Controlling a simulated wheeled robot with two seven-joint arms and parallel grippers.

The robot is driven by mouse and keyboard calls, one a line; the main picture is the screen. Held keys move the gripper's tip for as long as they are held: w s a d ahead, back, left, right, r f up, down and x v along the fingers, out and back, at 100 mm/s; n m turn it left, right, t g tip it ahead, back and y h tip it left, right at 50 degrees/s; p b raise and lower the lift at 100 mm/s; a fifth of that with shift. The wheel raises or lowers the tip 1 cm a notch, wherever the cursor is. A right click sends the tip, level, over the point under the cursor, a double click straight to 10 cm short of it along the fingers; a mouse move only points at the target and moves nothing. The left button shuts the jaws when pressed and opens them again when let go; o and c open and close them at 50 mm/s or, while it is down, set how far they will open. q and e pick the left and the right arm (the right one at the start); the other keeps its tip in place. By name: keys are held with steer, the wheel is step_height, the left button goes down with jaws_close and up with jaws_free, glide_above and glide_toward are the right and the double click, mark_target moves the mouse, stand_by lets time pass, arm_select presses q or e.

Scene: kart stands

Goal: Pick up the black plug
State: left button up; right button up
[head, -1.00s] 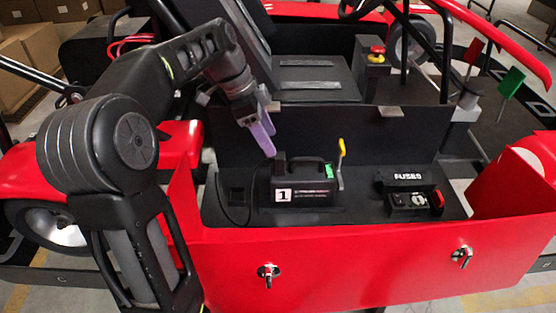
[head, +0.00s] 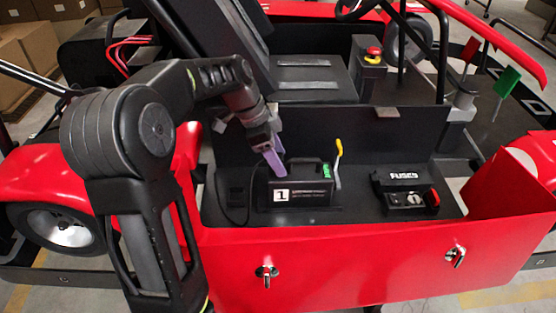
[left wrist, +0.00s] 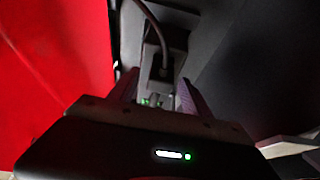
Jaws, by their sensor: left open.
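The black plug (left wrist: 161,70) shows in the left wrist view as a dark block with a cable running up from it. It lies ahead, between the lines of my two fingers, and I see no contact. In the head view a small dark block with a black cable (head: 237,196) sits left of the battery box marked 1 (head: 311,192); the plug itself is hard to make out there. My left gripper (head: 274,165) is open, its purple fingers pointing down near the box's upper left. It also shows in the left wrist view (left wrist: 158,92). My right gripper is out of view.
A yellow-handled lever (head: 338,160) stands right of the box. A fuse box (head: 404,180) is farther right. The red front panel (head: 350,255) and the black back wall (head: 350,135) bound the bay. Some bay floor between the boxes is clear.

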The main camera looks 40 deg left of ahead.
arm_select(q)
steer(key=shift+c, duration=0.4)
jaws_close()
stand_by(0.6)
